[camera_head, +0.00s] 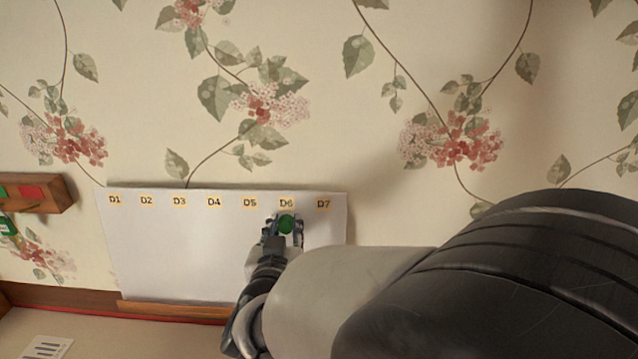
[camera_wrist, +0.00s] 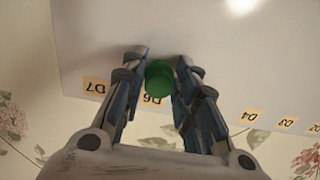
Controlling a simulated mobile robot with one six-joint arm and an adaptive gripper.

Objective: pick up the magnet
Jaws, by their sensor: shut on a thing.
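The magnet (camera_head: 287,224) is a small green round piece just below the D6 label on a white board (camera_head: 170,250). In the wrist view the green magnet (camera_wrist: 159,77) sits between the two fingers, in front of the board and partly over the D6 label. My gripper (camera_head: 285,228) is shut on the magnet, with a finger on either side of it; it also shows in the wrist view (camera_wrist: 160,75). I cannot tell whether the magnet touches the board.
The board carries labels D1 to D7 along its top, with a wooden ledge (camera_head: 170,309) below. A wooden rack (camera_head: 45,193) with red and green pieces is on the wall at left. A striped card (camera_head: 47,347) lies at lower left. The board left of my gripper is clear.

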